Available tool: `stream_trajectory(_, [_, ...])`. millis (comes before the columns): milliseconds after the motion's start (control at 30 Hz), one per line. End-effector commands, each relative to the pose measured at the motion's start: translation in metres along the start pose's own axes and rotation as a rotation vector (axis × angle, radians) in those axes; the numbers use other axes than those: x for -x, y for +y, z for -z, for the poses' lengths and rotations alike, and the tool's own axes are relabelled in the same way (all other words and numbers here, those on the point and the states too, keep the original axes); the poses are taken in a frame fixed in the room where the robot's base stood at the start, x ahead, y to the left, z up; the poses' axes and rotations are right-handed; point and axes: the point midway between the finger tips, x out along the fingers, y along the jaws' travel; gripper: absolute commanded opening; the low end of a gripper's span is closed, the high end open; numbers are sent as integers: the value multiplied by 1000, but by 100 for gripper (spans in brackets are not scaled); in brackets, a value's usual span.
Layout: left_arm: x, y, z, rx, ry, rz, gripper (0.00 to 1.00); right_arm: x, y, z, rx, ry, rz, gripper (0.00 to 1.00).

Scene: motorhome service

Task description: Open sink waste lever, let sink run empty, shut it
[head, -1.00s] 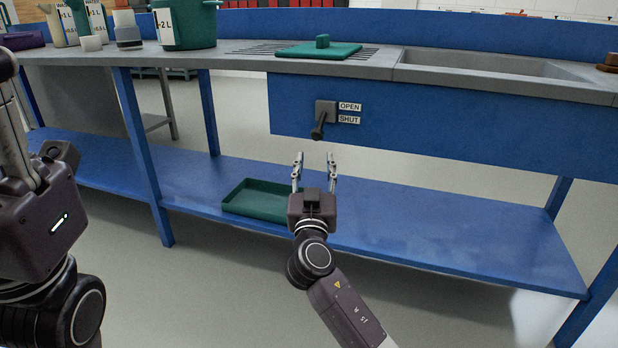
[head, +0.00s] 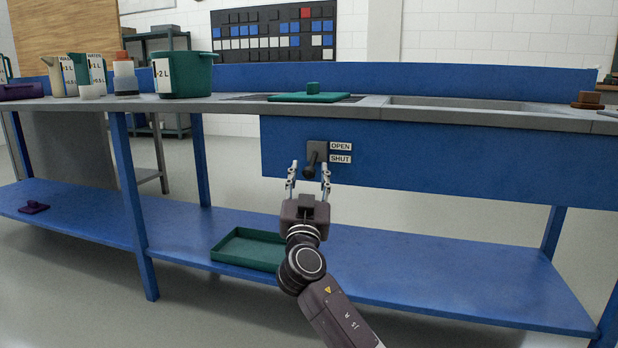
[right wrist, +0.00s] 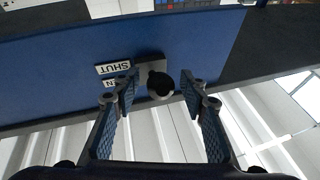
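The sink waste lever (head: 311,166) is dark and sits on a grey plate on the blue front panel, beside the labels OPEN (head: 341,146) and SHUT (head: 341,159). It points down, toward the SHUT label's level. My right gripper (head: 309,174) is open, its fingers on either side of the lever's lower end in the head view. In the right wrist view, the lever's round black end (right wrist: 160,85) shows between the open fingertips, apart from both. The sink (head: 460,104) is set in the counter; its contents are hidden. My left gripper is not in view.
A green lid (head: 315,97) lies on the counter left of the sink. A green pot (head: 185,77) and several jugs stand farther left. A green tray (head: 249,248) is on the lower shelf (head: 420,270). A brown object (head: 588,100) is right of the sink.

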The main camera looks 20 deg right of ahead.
Motion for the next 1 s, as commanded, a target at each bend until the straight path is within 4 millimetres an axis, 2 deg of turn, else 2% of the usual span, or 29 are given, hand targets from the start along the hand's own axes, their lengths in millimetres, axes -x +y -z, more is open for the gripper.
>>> stream_trajectory(267, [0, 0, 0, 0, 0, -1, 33, -2, 0, 0, 0, 0, 1, 40])
stream_trajectory(633, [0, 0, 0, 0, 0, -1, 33, -1, 0, 0, 0, 0, 1, 0])
stream_trajectory(1000, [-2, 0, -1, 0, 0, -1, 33, -2, 0, 1, -1, -5, 0, 0])
